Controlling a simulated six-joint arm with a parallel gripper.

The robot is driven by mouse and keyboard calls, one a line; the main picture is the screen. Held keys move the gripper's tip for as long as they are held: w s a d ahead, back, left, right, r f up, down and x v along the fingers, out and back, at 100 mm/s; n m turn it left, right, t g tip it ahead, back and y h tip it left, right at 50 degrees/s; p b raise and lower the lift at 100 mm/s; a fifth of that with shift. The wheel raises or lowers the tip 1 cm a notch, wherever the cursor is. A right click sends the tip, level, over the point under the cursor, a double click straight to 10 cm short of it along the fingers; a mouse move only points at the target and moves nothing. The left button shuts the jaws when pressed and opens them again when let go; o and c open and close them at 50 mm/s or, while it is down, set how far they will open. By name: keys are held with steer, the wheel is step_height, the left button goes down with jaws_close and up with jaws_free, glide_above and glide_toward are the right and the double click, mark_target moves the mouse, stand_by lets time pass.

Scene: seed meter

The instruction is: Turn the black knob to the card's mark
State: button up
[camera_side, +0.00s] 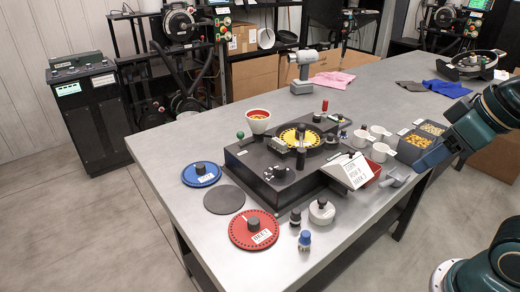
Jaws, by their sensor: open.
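The dark seed meter base (262,180) sits mid-table. A black knob (279,172) stands on its front left part, with pale marks around it too small to read. Other dark knobs stand on the red disc (240,236) and the blue disc (192,178). A white card (352,171) with black print leans at the base's right; its words are too small to read surely. My gripper (399,177) is at the right, low by the table edge, open and apart from the knob. Its fingertips are small and hard to make out.
White cups (380,151) and seed bins (413,149) stand between my arm and the base. A red-rimmed cup (258,121) stands behind. A metal canister (322,211) and a blue-topped part (305,241) are in front.

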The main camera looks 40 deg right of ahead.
steer(key=w+a+r+n+g, duration=0.1)
steer(key=w+r+n, duration=0.2)
steer(key=w, duration=0.4)
steer(key=n+g, duration=0.5)
steer(key=n, duration=0.3)
glide_above(280, 166)
step_height(280, 166, down, 4)
steer(key=f, duration=0.1)
steer(key=shift+r, duration=0.25)
step_height(280, 166, down, 14)
steer(key=shift+r, duration=0.1)
steer(key=c, duration=1)
steer(key=shift+o, duration=0.2)
